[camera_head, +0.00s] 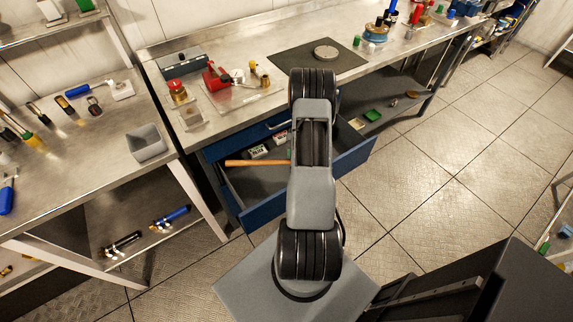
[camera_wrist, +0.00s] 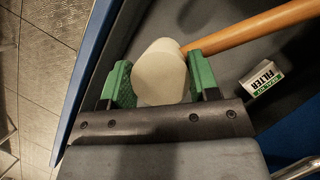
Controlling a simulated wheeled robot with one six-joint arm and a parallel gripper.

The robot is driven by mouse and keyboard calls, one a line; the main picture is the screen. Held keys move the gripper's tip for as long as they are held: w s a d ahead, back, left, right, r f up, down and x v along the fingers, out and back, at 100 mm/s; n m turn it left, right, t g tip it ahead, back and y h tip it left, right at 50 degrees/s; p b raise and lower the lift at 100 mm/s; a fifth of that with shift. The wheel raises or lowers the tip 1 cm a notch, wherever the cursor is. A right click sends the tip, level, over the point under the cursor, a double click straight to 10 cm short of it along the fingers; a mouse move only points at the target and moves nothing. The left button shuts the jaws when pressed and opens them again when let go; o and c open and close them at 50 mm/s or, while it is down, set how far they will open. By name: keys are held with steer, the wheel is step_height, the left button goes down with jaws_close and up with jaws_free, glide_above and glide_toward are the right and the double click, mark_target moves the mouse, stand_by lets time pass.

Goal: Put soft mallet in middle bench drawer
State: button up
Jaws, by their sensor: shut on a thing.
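The soft mallet has a pale cylindrical head (camera_wrist: 160,72) and an orange-brown wooden handle (camera_wrist: 255,26). My gripper (camera_wrist: 160,88) has green fingers on both sides of the head and is shut on it. In the head view the handle (camera_head: 257,163) points left from behind my arm, over the open blue bench drawer (camera_head: 295,203). The mallet head and my gripper are hidden by my arm there. The mallet is over or inside the drawer; I cannot tell whether it touches the drawer floor.
A small white filter box (camera_wrist: 262,83) lies in the drawer near the handle, with small boxes (camera_head: 258,152) at its back. The metal bench (camera_head: 215,131) above carries a red tool (camera_head: 216,77) and a dark mat (camera_head: 290,60). A left bench (camera_head: 75,150) stands close by. Tiled floor is free at right.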

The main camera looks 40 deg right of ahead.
steer(key=f+m+b, duration=0.1)
steer(key=f+b, duration=0.1)
steer(key=b, duration=0.1)
steer(key=d+f+m+t+b, duration=0.1)
steer(key=f+m+b, duration=0.1)
steer(key=b, duration=0.2)
steer(key=w+f+m+t+b, duration=0.1)
steer(key=f+m+b, duration=0.1)
steer(key=f+b, duration=0.1)
steer(key=shift+d+y+b, duration=0.25)
steer(key=shift+y+b, duration=0.05)
steer(key=shift+b, duration=0.3)
steer(key=m+b, duration=0.1)
steer(key=f+m+t+b, duration=0.1)
steer(key=b, duration=0.1)
steer(key=shift+w+d+f, duration=0.15)
steer(key=shift+w, duration=0.1)
steer(key=w+a+r, duration=0.1)
steer(key=a+r, duration=0.1)
steer(key=a, duration=1.4)
steer(key=shift+m, duration=0.3)
steer(key=shift+s+d+f, duration=0.1)
steer(key=shift+d+f, duration=0.05)
steer(key=shift+d, duration=0.8)
steer(key=shift+s+d+f, duration=0.1)
steer(key=shift+d+f, duration=0.1)
steer(key=shift+d, duration=0.75)
steer(key=shift+s+d+f, duration=0.1)
steer(key=shift+d+f, duration=0.05)
steer(key=shift+d, duration=0.8)
